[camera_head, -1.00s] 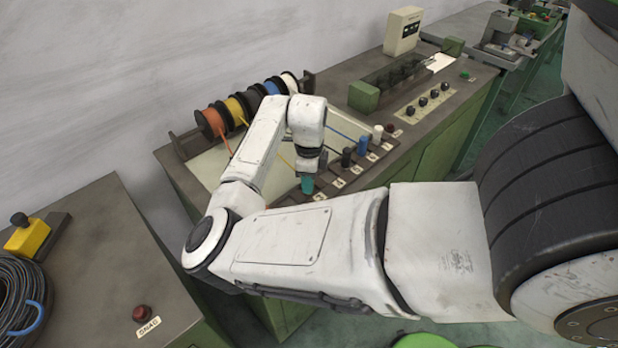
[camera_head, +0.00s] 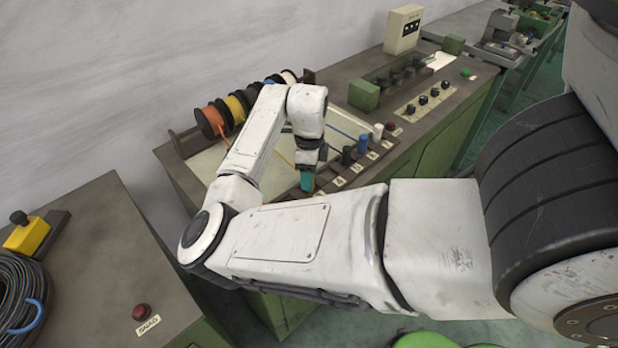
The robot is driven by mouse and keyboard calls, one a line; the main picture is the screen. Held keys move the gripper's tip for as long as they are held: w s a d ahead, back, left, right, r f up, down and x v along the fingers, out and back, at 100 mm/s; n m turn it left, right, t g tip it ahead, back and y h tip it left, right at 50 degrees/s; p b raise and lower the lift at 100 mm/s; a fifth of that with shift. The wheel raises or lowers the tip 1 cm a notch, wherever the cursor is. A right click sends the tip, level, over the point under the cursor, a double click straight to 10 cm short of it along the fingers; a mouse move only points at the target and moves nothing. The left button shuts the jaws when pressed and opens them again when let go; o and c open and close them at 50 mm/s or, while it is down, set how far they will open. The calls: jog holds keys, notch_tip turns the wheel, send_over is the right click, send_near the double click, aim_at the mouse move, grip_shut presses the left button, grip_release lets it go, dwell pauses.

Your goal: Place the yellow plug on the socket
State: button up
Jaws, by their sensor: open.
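I see no yellow plug; my white arm covers part of the bench where it may stand. My gripper (camera_head: 308,168) is open, pointing down at the teal plug (camera_head: 307,182). Whether its fingers touch or surround that plug, I cannot tell. A black plug (camera_head: 347,156), a blue plug (camera_head: 362,144) and a white plug (camera_head: 377,132) stand upright to the right in the same row. A strip of labelled dark sockets (camera_head: 341,181) runs along the bench front. Which socket is meant cannot be told, and the left end of the strip is hidden by my arm.
A rack of cable spools, one yellow (camera_head: 236,109), stands at the bench's back. Dark knobs (camera_head: 422,100) and a cream box (camera_head: 403,30) are to the right. The left bench holds a yellow block (camera_head: 27,235), a black cable coil (camera_head: 20,295) and a red button (camera_head: 142,312).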

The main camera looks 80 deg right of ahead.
notch_tip(320, 180, up, 10)
jog(key=b, duration=0.1)
jog(key=shift+r, duration=0.1)
dwell(0.3)
